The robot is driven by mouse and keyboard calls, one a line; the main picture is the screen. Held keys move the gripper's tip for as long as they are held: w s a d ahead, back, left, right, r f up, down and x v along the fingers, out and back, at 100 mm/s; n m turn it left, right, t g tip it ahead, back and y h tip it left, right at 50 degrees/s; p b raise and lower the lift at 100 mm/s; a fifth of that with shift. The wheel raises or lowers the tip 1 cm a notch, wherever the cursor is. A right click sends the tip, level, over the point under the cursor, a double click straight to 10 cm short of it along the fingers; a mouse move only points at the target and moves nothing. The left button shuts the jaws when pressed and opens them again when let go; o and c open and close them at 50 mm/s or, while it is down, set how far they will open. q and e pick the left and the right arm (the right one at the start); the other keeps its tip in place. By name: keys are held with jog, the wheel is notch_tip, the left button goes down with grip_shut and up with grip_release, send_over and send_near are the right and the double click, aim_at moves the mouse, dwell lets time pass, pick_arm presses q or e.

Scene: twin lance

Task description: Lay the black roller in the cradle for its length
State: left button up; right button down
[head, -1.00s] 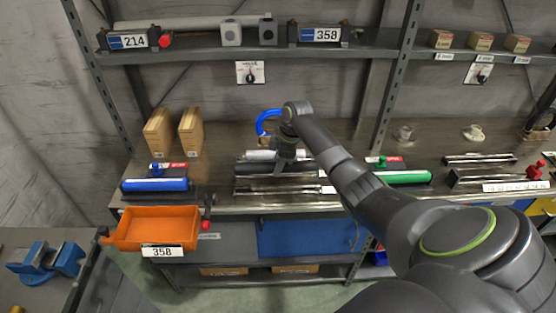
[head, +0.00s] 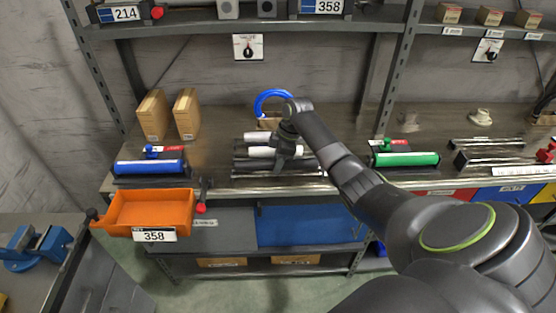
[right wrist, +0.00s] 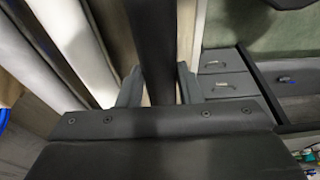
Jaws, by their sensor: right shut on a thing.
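My right gripper (head: 287,158) is over the group of rollers on the bench. In the right wrist view its fingers (right wrist: 158,88) are shut on a black roller (right wrist: 152,40), which runs away from me between them. In the head view the arm hides part of the dark rollers (head: 250,164); whether the held one is clear of its rest I cannot tell. My left gripper is not in view.
White rollers (head: 258,137) lie beside the dark ones. A blue roller (head: 150,167) and a green roller (head: 407,159) sit in stands on either side. An orange tray (head: 150,211) labelled 358 is at the front left. Two cardboard boxes (head: 153,116) stand behind.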

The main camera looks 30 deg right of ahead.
jog(key=shift+f, duration=0.6)
jog(key=c, duration=0.9)
grip_release()
jog(key=shift+c, duration=0.2)
jog(key=b+v, duration=0.3)
jog(key=v, duration=1.4)
jog(key=shift+r, duration=0.25)
jog(key=shift+s+a, duration=0.1)
